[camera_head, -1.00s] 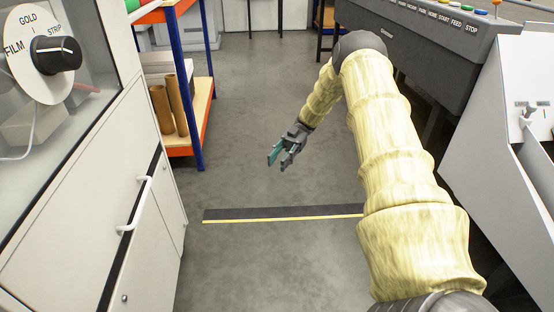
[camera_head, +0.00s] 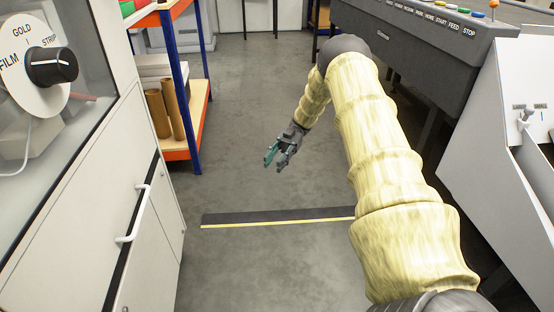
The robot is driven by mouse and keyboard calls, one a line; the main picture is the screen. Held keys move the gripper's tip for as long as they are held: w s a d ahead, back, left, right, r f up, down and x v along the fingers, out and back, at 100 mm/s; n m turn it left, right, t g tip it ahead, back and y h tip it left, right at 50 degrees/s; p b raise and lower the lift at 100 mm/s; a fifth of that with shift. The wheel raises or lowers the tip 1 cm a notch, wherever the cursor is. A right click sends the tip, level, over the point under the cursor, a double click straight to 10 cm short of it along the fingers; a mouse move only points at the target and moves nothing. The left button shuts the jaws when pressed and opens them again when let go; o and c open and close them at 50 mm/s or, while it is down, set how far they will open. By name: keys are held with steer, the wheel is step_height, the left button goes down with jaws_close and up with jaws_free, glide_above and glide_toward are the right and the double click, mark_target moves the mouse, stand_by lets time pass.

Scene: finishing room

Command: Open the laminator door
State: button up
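A pale cabinet-like machine stands at the left, and I take it to be the laminator (camera_head: 75,225). Its upper part has a clear panel and a dial with a black knob (camera_head: 52,66), marked GOLD, FILM and STRIP. A white bar handle (camera_head: 133,215) sits on its lower front beside a dark vertical strip. The front panels look closed. My gripper (camera_head: 275,160) hangs over the open floor, right of the machine and well apart from the handle. Its teal-tipped fingers are spread with nothing between them.
A blue and orange shelf rack (camera_head: 195,100) with brown tubes stands behind the machine. A grey console (camera_head: 450,50) with coloured buttons and a pale sloped machine (camera_head: 500,150) stand at the right. A black and yellow floor strip (camera_head: 270,216) crosses the clear aisle.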

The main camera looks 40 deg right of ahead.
stand_by(0.4)
steer(key=w+a+f+m+t, duration=0.2)
steer(key=a+f+m+t, duration=0.25)
steer(key=a, duration=0.45)
steer(key=w+a+f+m+t+h, duration=0.15)
steer(key=a+f+m+t, duration=0.3)
steer(key=a, duration=0.45)
steer(key=w+a+f+m+t, duration=0.35)
steer(key=a+f+t, duration=0.25)
steer(key=a, duration=0.3)
steer(key=s+a+f+m+g+h, duration=0.2)
steer(key=s+f+m+h, duration=0.25)
steer(key=s+f, duration=0.55)
steer(key=s+a+f+m+g+h, duration=0.2)
steer(key=s+f+m+h, duration=0.3)
steer(key=s, duration=0.9)
steer(key=s+d+r+m+g+h, duration=0.1)
steer(key=s+d+g+h, duration=0.15)
steer(key=s, duration=0.75)
steer(key=s+d+g+h, duration=0.1)
steer(key=s+g+h, duration=0.15)
steer(key=s, duration=0.65)
step_height(320, 180, up, 35)
steer(key=p, duration=3.5)
steer(key=shift+a+f+y, duration=0.15)
steer(key=shift+y, duration=0.15)
